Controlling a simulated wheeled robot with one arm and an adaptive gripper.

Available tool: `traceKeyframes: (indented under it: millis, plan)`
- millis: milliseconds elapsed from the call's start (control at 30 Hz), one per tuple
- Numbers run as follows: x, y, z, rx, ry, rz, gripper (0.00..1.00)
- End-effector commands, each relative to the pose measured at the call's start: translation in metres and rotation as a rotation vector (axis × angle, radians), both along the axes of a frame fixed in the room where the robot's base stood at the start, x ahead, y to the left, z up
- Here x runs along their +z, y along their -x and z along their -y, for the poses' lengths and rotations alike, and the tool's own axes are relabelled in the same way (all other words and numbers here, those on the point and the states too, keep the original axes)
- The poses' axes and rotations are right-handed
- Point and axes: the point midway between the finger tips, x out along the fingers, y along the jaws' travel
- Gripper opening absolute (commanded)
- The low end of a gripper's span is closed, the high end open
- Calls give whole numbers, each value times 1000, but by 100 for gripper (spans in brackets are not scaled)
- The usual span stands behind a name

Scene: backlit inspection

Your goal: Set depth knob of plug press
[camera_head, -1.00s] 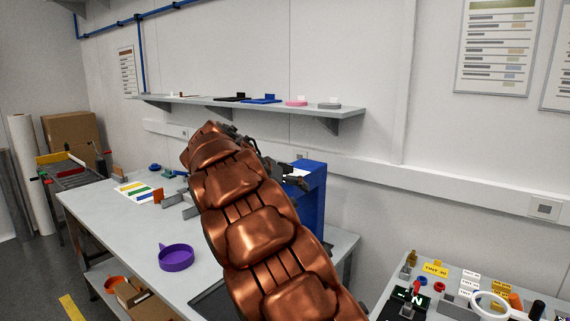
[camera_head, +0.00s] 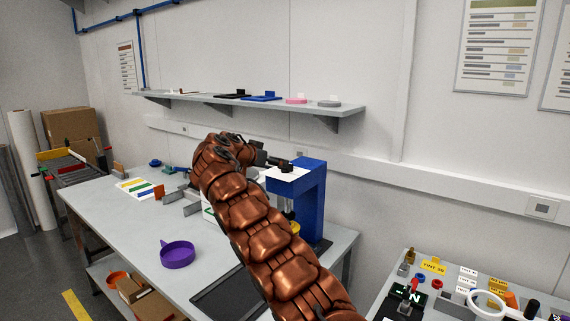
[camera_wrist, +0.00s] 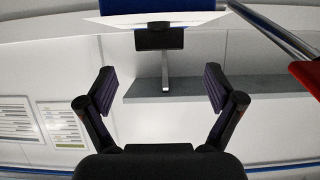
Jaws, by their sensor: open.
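The blue plug press (camera_head: 313,195) stands at the right end of the workbench, with a white plate on its top. A dark knob (camera_head: 286,167) sits on that plate. In the wrist view the knob (camera_wrist: 160,40) shows as a dark block against the white plate, which is at the top of the picture. My gripper (camera_wrist: 159,80) is open and empty, its two fingers spread wider than the knob. The knob lies ahead of the fingertips, between their lines, and looks untouched. In the head view my gripper (camera_head: 262,157) is just left of the knob, partly hidden by my copper arm.
A wall shelf (camera_head: 212,102) with small parts runs behind the press. A purple ring-shaped dish (camera_head: 178,255) and a dark mat (camera_head: 228,298) lie on the bench (camera_head: 130,237). A side table with labelled pieces is at lower right. A red part (camera_wrist: 306,74) shows at the wrist view's right edge.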

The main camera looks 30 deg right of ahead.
Motion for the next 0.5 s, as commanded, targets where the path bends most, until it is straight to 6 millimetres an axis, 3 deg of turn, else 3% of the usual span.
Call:
traceKeyframes:
  millis: [500]
  plan:
    - [-21,-18,53,0,-2,-4,92]
